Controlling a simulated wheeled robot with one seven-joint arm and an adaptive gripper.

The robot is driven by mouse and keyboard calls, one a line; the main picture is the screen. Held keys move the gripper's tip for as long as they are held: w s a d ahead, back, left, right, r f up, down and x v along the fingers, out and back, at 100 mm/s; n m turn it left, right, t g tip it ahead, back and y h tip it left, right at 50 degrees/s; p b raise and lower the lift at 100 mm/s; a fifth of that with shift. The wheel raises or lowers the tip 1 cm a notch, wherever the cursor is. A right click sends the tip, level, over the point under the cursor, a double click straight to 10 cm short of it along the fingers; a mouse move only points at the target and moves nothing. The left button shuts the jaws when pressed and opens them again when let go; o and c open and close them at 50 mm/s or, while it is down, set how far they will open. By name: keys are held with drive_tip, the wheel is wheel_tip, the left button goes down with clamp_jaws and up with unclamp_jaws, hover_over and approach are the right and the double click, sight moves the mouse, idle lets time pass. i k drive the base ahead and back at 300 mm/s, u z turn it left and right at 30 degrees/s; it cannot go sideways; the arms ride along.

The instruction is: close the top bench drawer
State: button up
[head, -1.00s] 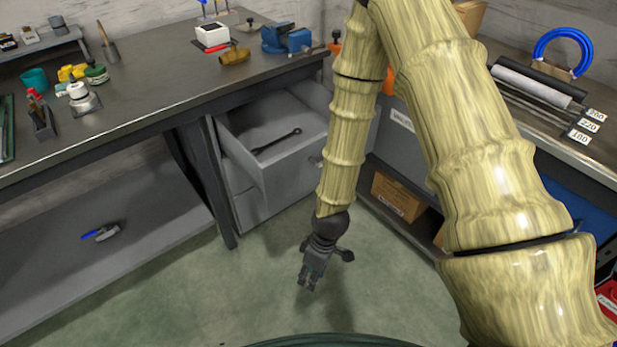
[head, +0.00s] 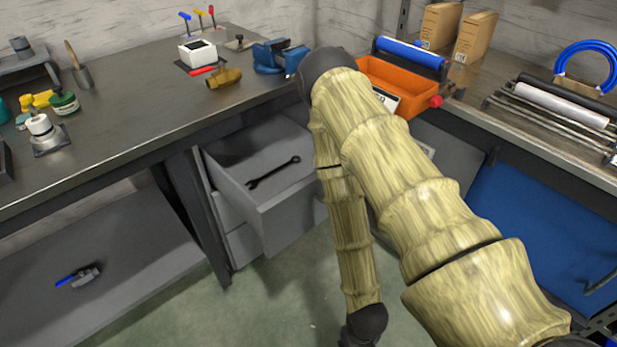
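The top bench drawer (head: 293,198) is pulled out from under the left bench, in the middle of the head view. It is grey, and a dark wrench (head: 272,173) lies inside it. My arm hangs down just to the right of the drawer front and hides part of it. My gripper is outside the picture, below the bottom edge; only the dark joint above it shows. I cannot see a gripper touching the drawer.
Another grey drawer (head: 243,245) sits below, apparently shut. The bench top (head: 120,125) carries a blue vise (head: 278,57) and several tools. An orange bin (head: 400,85) stands on the right bench, above a blue panel (head: 545,230). Green floor (head: 285,300) is clear in front.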

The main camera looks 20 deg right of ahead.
sight(283, 207)
drive_tip(key=i, duration=0.25)
drive_tip(key=z, duration=0.8)
drive_tip(key=k, duration=1)
drive_tip(key=z, duration=1.65)
drive_tip(key=i, duration=0.6)
drive_tip(key=u, duration=1.95)
